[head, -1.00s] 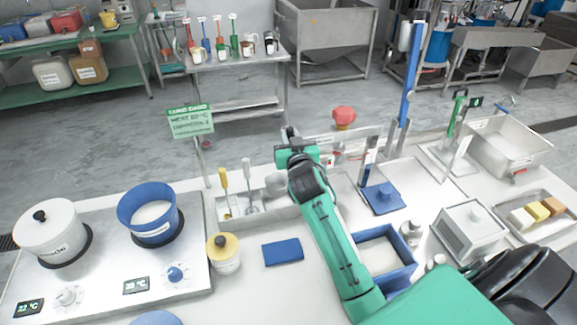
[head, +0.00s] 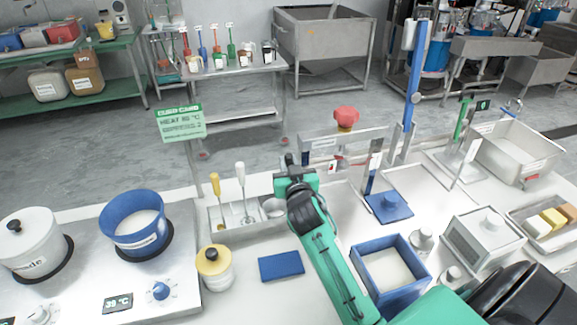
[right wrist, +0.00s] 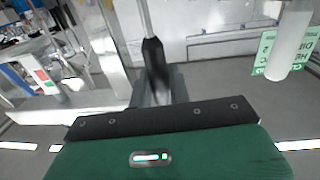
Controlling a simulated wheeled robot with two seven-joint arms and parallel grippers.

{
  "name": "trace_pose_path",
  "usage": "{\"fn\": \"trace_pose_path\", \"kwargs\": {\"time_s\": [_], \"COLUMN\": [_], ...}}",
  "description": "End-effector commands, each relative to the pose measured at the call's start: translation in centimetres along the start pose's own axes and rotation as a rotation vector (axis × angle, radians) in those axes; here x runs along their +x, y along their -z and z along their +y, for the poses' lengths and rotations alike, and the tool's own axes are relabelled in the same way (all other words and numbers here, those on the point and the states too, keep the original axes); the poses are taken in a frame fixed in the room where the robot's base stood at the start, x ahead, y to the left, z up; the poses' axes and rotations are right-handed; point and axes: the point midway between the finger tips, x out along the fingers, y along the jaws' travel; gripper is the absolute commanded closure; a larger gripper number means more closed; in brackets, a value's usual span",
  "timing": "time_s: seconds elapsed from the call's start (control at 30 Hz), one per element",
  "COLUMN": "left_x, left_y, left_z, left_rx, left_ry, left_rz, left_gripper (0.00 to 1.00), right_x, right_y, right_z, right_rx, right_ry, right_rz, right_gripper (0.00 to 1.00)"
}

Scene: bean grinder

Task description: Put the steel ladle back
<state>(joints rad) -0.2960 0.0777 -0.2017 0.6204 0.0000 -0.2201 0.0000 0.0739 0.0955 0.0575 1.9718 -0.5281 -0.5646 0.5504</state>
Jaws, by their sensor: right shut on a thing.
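My right gripper (head: 292,168) is above and behind the right end of a steel utensil tray (head: 228,236). It is shut on the steel ladle; a thin grey handle (right wrist: 145,18) rises from between the dark fingers in the right wrist view. A round steel bowl (head: 274,207), seemingly the ladle's, shows left of my forearm at the tray's right end. I cannot tell whether it touches the tray. Yellow-handled (head: 215,184) and white-handled (head: 240,175) tools stand in the tray's left part. My left gripper is out of view.
A blue pot (head: 133,243) and a white lidded pot (head: 30,262) stand on the hob at left. A blue square container (head: 384,301) is right of my forearm.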

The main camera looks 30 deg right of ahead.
Motion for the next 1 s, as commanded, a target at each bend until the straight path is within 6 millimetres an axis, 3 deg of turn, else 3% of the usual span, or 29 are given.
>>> {"fn": "trace_pose_path", "kwargs": {"time_s": [0.23, 0.27, 0.33, 0.37, 0.73, 1.0], "left_x": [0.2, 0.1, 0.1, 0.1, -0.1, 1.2], "left_y": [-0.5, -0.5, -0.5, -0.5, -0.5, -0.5], "left_z": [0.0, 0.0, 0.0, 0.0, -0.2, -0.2], "left_rx": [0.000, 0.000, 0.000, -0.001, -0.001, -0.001], "left_ry": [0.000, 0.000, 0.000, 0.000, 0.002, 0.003], "left_rz": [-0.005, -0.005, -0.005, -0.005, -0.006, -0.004], "left_gripper": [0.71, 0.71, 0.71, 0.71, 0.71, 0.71], "right_x": [0.0, 0.0, 0.0, 0.0, -0.2, -5.2], "right_y": [-0.3, -0.3, -0.2, -0.2, 0.1, -0.3], "right_z": [0.0, 0.0, 0.0, 0.0, 0.0, -0.1], "right_rx": [0.002, 0.001, 0.001, 0.001, 0.000, 0.003], "right_ry": [0.001, 0.001, 0.001, 0.001, 0.001, 0.001], "right_rz": [0.001, 0.000, 0.000, 0.000, -0.001, -0.002], "right_gripper": [1.00, 0.75, 0.61, 0.59, 0.59, 0.59]}}
